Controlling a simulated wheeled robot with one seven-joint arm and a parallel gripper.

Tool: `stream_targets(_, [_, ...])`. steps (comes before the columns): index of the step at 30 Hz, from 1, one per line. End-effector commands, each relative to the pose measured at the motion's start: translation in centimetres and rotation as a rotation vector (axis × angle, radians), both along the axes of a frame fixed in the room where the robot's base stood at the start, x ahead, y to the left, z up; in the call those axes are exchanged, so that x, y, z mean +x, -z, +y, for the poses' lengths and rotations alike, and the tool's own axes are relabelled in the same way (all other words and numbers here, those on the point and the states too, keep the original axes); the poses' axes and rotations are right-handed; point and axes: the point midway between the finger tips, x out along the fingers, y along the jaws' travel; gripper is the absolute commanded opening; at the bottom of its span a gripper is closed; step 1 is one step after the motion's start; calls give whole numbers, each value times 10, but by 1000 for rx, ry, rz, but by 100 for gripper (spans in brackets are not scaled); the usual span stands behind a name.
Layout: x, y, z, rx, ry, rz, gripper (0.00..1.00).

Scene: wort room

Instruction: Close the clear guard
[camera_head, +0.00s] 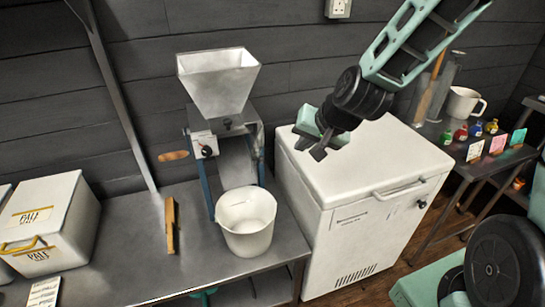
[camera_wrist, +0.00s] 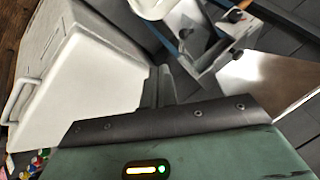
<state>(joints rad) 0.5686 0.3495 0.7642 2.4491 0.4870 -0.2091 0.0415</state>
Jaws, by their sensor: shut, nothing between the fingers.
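The grain mill stands on the metal bench, with a white hopper (camera_head: 218,80) on top and a blue-edged frame below. A pale, see-through-looking slanted panel (camera_head: 236,160) shows on the mill's front right side; it may be the clear guard, but I cannot tell its exact position. The mill's grey body (camera_wrist: 228,58) also shows at the upper right of the wrist view. My gripper (camera_head: 319,153) is shut and empty, above the left part of the white chest's lid and right of the mill, apart from it. Its fingers (camera_wrist: 158,88) show together in the wrist view.
A white bucket (camera_head: 245,222) stands below the mill's front. The white chest (camera_head: 375,200) stands right of the bench (camera_head: 130,235). A wooden piece (camera_head: 170,225) and a white malt bin (camera_head: 50,222) are at left. A shelf with small bottles is at right.

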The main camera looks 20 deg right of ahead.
Motion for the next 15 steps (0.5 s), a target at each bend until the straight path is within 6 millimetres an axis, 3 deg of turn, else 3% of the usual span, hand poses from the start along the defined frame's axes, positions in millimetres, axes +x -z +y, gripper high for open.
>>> stream_targets(15, [41,64,17,1,-5,7,0])
